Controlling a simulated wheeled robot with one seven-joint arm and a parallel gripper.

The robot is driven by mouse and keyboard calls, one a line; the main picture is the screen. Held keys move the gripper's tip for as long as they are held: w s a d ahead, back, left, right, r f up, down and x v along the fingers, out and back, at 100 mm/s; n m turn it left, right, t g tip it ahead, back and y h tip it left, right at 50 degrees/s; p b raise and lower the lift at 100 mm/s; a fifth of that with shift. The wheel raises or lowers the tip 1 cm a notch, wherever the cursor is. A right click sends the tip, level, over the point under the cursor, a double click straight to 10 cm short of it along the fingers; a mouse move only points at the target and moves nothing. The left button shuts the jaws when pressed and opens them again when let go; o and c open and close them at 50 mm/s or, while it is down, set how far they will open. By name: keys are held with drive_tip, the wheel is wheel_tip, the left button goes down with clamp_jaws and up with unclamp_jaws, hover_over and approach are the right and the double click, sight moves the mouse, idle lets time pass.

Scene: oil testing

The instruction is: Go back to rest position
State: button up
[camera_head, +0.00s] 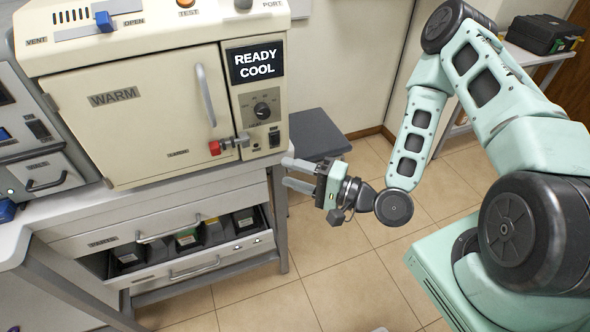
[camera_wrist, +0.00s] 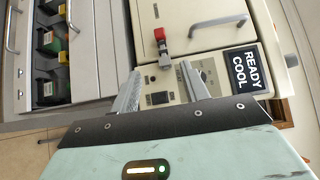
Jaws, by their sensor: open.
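My gripper (camera_head: 290,173) is open and empty in the head view, at the right of the cream oven and a little in front of its right edge. Its two fingers point left. In the wrist view my gripper (camera_wrist: 160,95) shows both fingers apart, with the oven's control panel beyond them. The oven (camera_head: 150,110) has a shut door marked WARM and a display (camera_head: 256,64) reading READY COOL. A red-tipped latch (camera_head: 228,145) sits at the door's lower right; it also shows in the wrist view (camera_wrist: 161,45).
Below the oven, an open drawer (camera_head: 190,264) holds several dark containers. A grey stool (camera_head: 318,132) stands behind my gripper. A side table with a black case (camera_head: 542,34) is at the back right. The tiled floor (camera_head: 340,280) in front is clear.

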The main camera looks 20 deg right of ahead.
drive_tip(key=shift+a, duration=0.1)
idle(0.3)
drive_tip(key=a+f+n+g+h, duration=0.3)
drive_tip(key=a+n+g, duration=0.1)
drive_tip(key=n+g, duration=0.4)
drive_tip(key=s+r+n+g+h, duration=0.5)
drive_tip(key=s+r+n+h, duration=0.3)
drive_tip(key=s+r, duration=0.9)
drive_tip(key=shift+s+n+h, duration=0.3)
drive_tip(key=shift+s+n, duration=0.15)
drive_tip(key=shift+n, duration=0.15)
